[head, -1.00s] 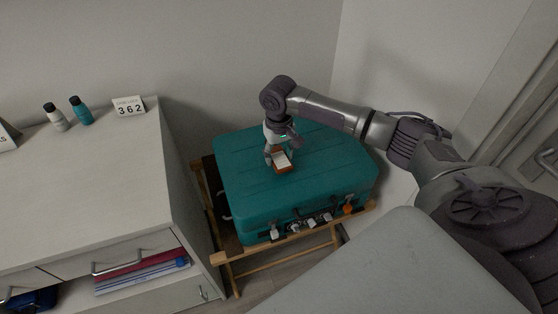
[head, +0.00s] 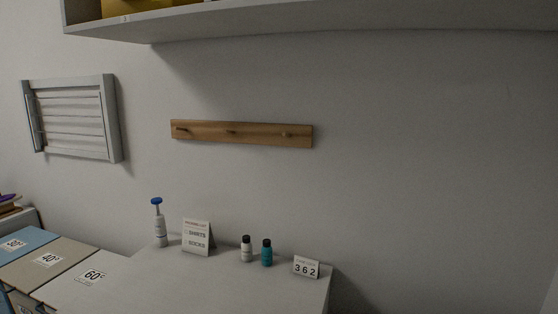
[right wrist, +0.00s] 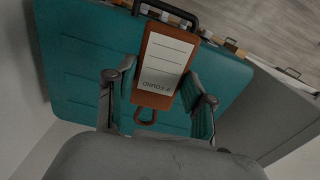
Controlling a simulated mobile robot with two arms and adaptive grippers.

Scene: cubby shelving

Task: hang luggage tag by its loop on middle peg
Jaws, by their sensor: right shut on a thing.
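A wooden peg board (head: 258,133) is fixed to the wall in the head view. Its middle peg (head: 231,132) is bare, with one peg on each side of it. The luggage tag (right wrist: 163,65), brown-orange with a white lined label, shows in the right wrist view. Its dark loop (right wrist: 146,117) points toward the wrist. My right gripper (right wrist: 158,95) is shut on the tag, with a finger on either side of it. The teal suitcase (right wrist: 75,65) lies behind the tag. My left gripper is in neither current view.
A white cabinet top (head: 215,285) below the board carries a pump bottle (head: 160,230), a sign (head: 196,237), two small bottles and a number card (head: 306,267). A shelf (head: 300,20) overhangs above. The wall right of the board is clear.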

